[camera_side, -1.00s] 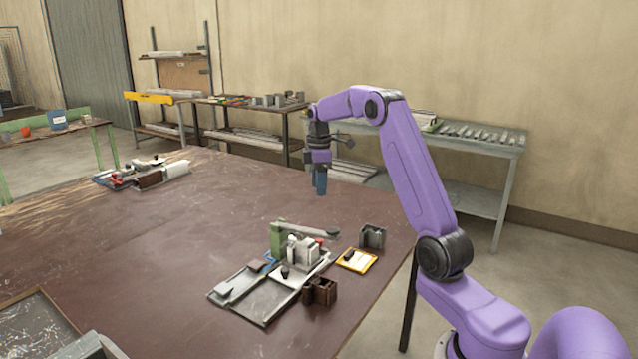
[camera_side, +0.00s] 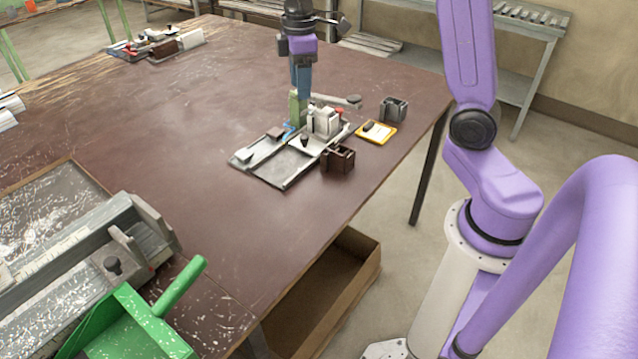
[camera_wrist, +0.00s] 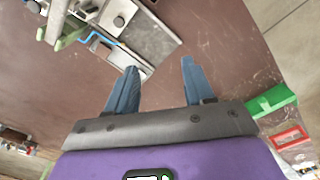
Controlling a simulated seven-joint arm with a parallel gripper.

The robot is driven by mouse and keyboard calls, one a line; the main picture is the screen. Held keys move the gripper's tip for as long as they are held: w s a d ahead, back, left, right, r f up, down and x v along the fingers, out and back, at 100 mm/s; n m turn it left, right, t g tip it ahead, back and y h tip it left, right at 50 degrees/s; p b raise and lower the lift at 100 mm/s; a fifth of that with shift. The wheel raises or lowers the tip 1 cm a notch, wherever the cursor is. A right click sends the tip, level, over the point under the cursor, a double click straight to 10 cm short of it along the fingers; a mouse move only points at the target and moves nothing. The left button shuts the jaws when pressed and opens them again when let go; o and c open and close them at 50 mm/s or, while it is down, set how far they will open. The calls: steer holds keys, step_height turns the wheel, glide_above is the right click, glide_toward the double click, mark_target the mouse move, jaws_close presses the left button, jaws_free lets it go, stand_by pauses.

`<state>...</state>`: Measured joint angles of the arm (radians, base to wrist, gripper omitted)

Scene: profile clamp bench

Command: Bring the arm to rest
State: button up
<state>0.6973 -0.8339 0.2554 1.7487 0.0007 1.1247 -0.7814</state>
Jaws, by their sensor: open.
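My gripper (camera_side: 301,88) is above the brown bench (camera_side: 170,130), behind the clamp fixture in the side view. In the wrist view its two blue fingers (camera_wrist: 155,82) stand apart with nothing between them. The clamp fixture (camera_side: 285,165) sits on the bench, with a grey base plate, a green post and light blocks. Part of the fixture shows beyond the fingers in the wrist view (camera_wrist: 150,45). In the side view the fingers overlap the green post; I cannot tell the gap between them.
A dark brown block (camera_side: 338,160), a yellow tray (camera_side: 376,133) and a grey holder (camera_side: 394,109) stand near the fixture. A grey vise-like tool (camera_side: 75,245) and a green dustpan (camera_side: 135,330) lie at front left. Bare bench lies left of the fixture.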

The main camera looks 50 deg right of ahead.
steer(key=s+a, duration=0.7)
steer(key=s, duration=0.1)
steer(key=s+a+f+n, duration=0.1)
steer(key=s+f, duration=0.1)
steer(key=s, duration=0.8)
steer(key=s+a+f+n, duration=0.1)
steer(key=s, duration=1)
steer(key=shift+s+f, duration=0.15)
steer(key=shift+f, duration=0.2)
